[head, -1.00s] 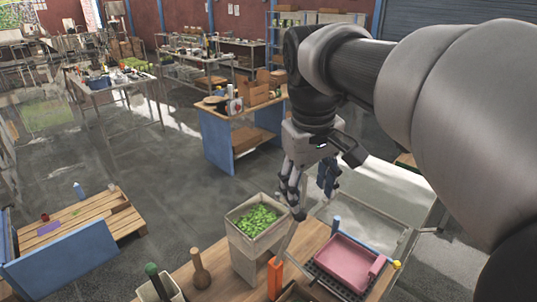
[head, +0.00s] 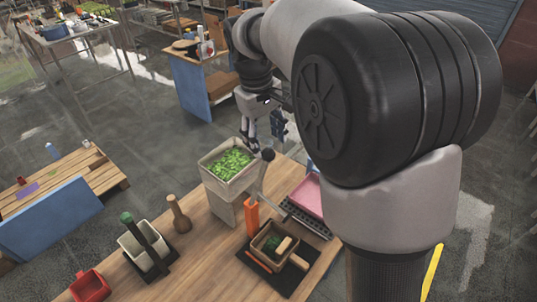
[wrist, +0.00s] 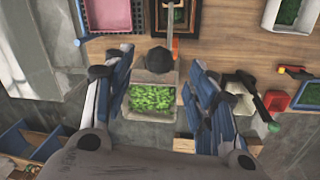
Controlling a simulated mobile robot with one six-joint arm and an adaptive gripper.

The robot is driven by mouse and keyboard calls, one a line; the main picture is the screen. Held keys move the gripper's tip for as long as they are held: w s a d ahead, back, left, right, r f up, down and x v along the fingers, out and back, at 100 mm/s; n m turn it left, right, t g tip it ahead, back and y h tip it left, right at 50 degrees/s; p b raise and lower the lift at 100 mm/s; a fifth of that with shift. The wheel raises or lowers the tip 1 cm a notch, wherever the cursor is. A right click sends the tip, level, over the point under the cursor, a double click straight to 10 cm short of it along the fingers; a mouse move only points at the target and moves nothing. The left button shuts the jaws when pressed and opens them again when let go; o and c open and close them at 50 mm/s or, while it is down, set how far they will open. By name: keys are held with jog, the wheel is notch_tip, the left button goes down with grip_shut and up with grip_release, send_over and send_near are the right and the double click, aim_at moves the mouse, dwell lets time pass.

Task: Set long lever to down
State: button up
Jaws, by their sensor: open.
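A long lever (head: 260,175) has a metal rod and a black ball knob. In the head view it stands up, leaning slightly right, beside an orange part (head: 251,215). In the wrist view its knob (wrist: 160,59) lies between the two fingers, near the upper middle, with the rod running up the picture. My gripper (head: 264,138) is open, just beyond the knob in the head view. Its fingers also show in the wrist view (wrist: 150,92), apart on both sides.
A white bin of green bits (head: 228,165) stands just left of the lever. A pink tray (head: 308,195) is to the right. A wooden pestle (head: 179,215), a green-tipped dark handle (head: 146,240) and a red bin (head: 90,286) are at the left.

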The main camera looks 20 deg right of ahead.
aim_at(268, 150)
jog(key=f, duration=0.4)
jog(key=d+f, duration=0.1)
jog(key=f, duration=0.1)
jog(key=shift+w+f, duration=0.15)
grip_shut()
dwell(0.5)
